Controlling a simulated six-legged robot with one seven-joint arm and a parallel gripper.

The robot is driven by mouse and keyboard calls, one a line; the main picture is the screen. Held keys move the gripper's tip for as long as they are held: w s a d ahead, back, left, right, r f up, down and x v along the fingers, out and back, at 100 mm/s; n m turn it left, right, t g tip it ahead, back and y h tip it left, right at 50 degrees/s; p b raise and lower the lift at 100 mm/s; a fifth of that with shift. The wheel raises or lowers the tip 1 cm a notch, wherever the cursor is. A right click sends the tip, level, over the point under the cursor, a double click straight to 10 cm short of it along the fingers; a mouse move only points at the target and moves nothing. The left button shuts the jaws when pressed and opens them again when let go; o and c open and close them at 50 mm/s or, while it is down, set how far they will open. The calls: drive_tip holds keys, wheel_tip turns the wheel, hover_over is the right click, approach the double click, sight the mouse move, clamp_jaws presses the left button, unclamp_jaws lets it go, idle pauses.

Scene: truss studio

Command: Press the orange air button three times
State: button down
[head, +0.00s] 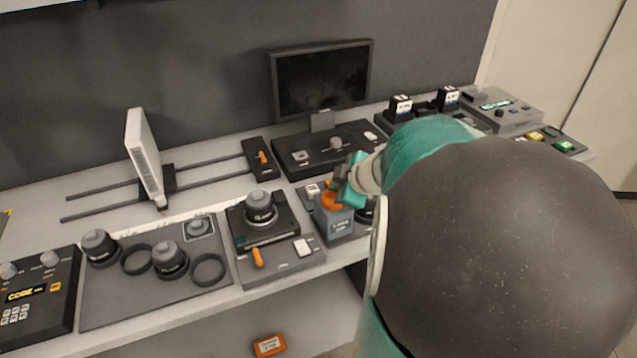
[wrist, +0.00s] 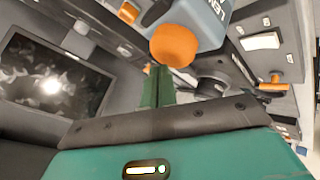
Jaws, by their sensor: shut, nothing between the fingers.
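The orange air button (head: 333,201) sits on top of a blue-grey box (head: 337,226) near the front of the bench. In the wrist view the button (wrist: 173,46) is a round orange dome on the box (wrist: 207,20), just beyond my fingertips. My gripper (head: 349,188) is shut and empty, right at the button in the head view. In the wrist view my green fingers (wrist: 157,80) are closed together, their tips close to the dome's lower left edge. I cannot tell whether they touch it. My arm hides part of the bench right of the box.
A camera-like unit with an orange lever (head: 257,257) stands left of the box. A monitor (head: 322,80) on a dark console is behind. A tray of lens parts (head: 170,262) and a keypad box (head: 34,300) are further left.

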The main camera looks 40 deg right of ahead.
drive_tip(key=shift+f, duration=0.6)
idle(0.6)
drive_tip(key=shift+r, duration=1.2)
drive_tip(key=shift+r, duration=2.5)
idle(0.5)
